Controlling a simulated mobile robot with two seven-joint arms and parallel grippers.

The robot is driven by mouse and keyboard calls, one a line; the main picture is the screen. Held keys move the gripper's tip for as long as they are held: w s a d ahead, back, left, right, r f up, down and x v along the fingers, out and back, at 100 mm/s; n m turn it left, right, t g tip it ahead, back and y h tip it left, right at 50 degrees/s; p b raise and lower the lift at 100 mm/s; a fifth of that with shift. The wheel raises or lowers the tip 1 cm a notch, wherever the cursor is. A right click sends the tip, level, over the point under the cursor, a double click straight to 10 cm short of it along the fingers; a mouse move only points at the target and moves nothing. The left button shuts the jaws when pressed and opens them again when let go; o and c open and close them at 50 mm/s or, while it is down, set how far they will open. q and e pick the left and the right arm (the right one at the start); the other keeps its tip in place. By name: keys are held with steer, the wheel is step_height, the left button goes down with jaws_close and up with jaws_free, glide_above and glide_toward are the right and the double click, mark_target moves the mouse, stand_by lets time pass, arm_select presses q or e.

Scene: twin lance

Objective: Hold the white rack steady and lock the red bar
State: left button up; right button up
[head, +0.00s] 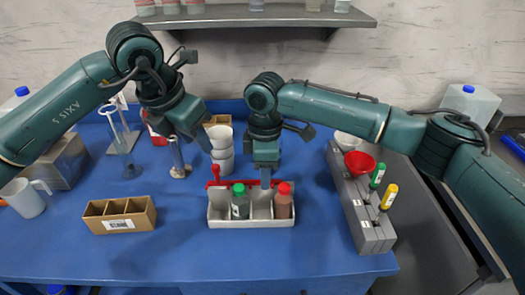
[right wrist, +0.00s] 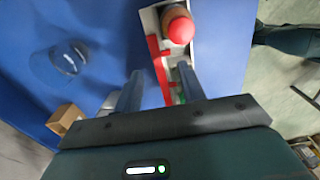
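The white rack (head: 233,223) stands on the blue table near its front edge. It holds a green-capped bottle (head: 240,204) and a red-capped bottle (head: 284,203). The red bar (head: 216,175) runs along the rack's back edge, with an upright end at the left. My right gripper (head: 265,180) points down at the back of the rack, right of its middle. In the right wrist view its fingers (right wrist: 160,85) are apart, with part of the red bar (right wrist: 155,62) showing between them; contact is unclear. My left gripper (head: 203,143) hangs behind and left of the rack, apart from it; its fingertips are unclear.
A brown divided box (head: 118,222) lies left of the rack. White stacked cups (head: 222,160) and a glass cylinder (head: 178,165) stand behind. The table in front of the rack is clear.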

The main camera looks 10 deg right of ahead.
mark_target(251, 205)
steer(key=shift+f, duration=2.15)
jaws_close()
arm_select(q)
steer(key=shift+s+f, duration=0.1)
steer(key=shift+f, duration=0.05)
steer(key=shift+c, duration=1)
steer(key=s+d+f+h, duration=0.1)
steer(key=s+f+g+h, duration=0.1)
steer(key=f+h, duration=0.1)
steer(key=s+d+f+g+h, duration=0.1)
steer(key=shift+s+d+f+n+h, duration=0.3)
steer(key=shift+d+n+h, duration=0.05)
steer(key=shift+n+h, duration=0.05)
jaws_close()
steer(key=s+a+f+n+t+h, duration=0.2)
steer(key=a+n+t+h, duration=0.1)
steer(key=a+n+t, duration=0.2)
steer(key=s+a+f+n+t+h, duration=0.2)
steer(key=a+f+n+t+h, duration=0.1)
steer(key=a+n, duration=0.6)
steer(key=shift+s+a+f+n+t, duration=0.2)
steer(key=shift+f+n+t, duration=0.1)
steer(key=shift+n+t, duration=0.5)
